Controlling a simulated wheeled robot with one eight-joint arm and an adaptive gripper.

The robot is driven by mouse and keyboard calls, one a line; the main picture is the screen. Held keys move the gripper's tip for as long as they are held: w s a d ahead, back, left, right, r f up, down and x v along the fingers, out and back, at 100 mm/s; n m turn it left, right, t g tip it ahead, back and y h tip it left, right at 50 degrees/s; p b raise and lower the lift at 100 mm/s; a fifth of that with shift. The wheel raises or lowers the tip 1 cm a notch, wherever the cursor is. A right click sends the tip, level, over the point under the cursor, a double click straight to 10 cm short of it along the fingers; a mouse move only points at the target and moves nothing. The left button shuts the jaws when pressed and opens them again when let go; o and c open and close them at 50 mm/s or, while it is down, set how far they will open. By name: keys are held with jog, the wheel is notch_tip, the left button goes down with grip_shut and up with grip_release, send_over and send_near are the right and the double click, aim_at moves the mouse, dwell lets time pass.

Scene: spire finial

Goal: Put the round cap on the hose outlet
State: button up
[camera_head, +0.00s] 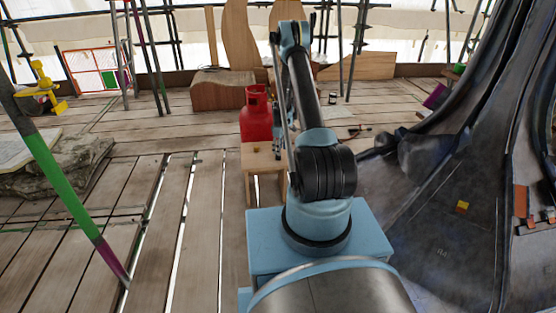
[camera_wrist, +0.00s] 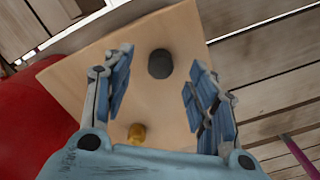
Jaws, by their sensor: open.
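A dark grey round cap (camera_wrist: 160,64) lies on the light wooden stool (camera_wrist: 95,62) in the wrist view. A smaller brass-coloured round piece (camera_wrist: 136,133) is also on the stool, nearer my gripper's palm. My gripper (camera_wrist: 158,88) is open and empty above the stool, with the dark cap between and beyond its fingers. The red gas bottle (camera_wrist: 35,125) stands at the left of the wrist view. In the head view the red gas bottle (camera_head: 256,118) stands behind the stool (camera_head: 257,160). I cannot make out the hose outlet in either view.
The plank deck (camera_head: 95,190) has open gaps between boards. A green and purple scaffold pole (camera_head: 65,180) slants at the left. A large dark metal structure (camera_head: 440,190) fills the right. A wooden block (camera_head: 222,92) and a yellow stand (camera_head: 45,95) are farther back.

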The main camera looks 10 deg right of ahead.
aim_at(278, 157)
jog(key=shift+w+a+f, duration=0.1)
jog(key=shift+a+f, duration=0.05)
jog(key=shift+f, duration=1.15)
jog(key=shift+a+f, duration=0.1)
jog(key=shift+f, duration=1.2)
jog(key=shift+c, duration=0.3)
jog(key=c, duration=1.1)
